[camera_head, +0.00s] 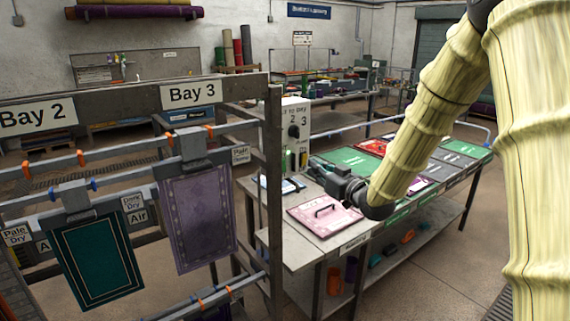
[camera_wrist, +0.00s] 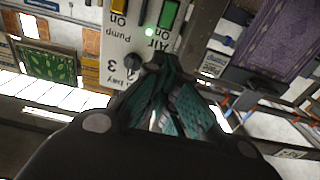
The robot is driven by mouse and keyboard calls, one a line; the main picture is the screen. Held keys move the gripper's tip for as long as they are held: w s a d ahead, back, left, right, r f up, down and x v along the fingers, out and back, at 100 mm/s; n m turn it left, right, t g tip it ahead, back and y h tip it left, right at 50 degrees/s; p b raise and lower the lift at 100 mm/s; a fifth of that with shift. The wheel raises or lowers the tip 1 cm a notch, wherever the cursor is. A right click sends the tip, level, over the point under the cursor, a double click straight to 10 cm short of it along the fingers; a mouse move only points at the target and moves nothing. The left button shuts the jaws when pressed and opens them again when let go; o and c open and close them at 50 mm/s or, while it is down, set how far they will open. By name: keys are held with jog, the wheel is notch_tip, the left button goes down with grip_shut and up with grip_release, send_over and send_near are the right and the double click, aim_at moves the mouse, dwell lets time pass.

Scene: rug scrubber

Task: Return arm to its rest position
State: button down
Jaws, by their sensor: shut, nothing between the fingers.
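My arm, in a pale yellow ribbed sleeve, comes in from the right of the head view and bends down toward the bench. My gripper (camera_head: 318,167) is at its end, above the left part of the bench (camera_head: 300,255), pointing left. In the wrist view the dark fingers of my gripper (camera_wrist: 160,65) come together, shut and empty. Beyond them is the white control box (camera_wrist: 118,40) with a black dial (camera_wrist: 132,62) and a lit green light. The box (camera_head: 295,112) stands behind the gripper in the head view. I cannot tell how close the fingertips are to it.
A rack post (camera_head: 272,200) stands to the left. A green rug (camera_head: 97,257) and a purple rug (camera_head: 197,218) hang from the rack. Open floor (camera_head: 440,265) lies in front of the bench.

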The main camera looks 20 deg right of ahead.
jog(key=s+a+f+m+g+h, duration=0.1)
jog(key=s+a+f+g, duration=0.3)
jog(key=f, duration=0.8)
jog(key=s+a+f+m+g+h, duration=0.15)
jog(key=s+f, duration=0.45)
jog(key=f, duration=0.6)
jog(key=s+a+f+g+h, duration=0.1)
jog(key=s+a+f+g, duration=0.2)
jog(key=f, duration=0.8)
jog(key=s+a+f+g, duration=0.2)
jog(key=s+f, duration=0.4)
jog(key=s, duration=0.6)
jog(key=s+a+f+g+h, duration=0.1)
jog(key=s+a+f+g, duration=0.1)
jog(key=s+f+g, duration=0.2)
jog(key=s+a+f+m+g, duration=0.1)
jog(key=s+f, duration=0.8)
jog(key=s, duration=1.1)
jog(key=shift+s+a+f+g+b, duration=0.35)
jog(key=shift+a+g, duration=0.25)
jog(key=shift+g, duration=0.35)
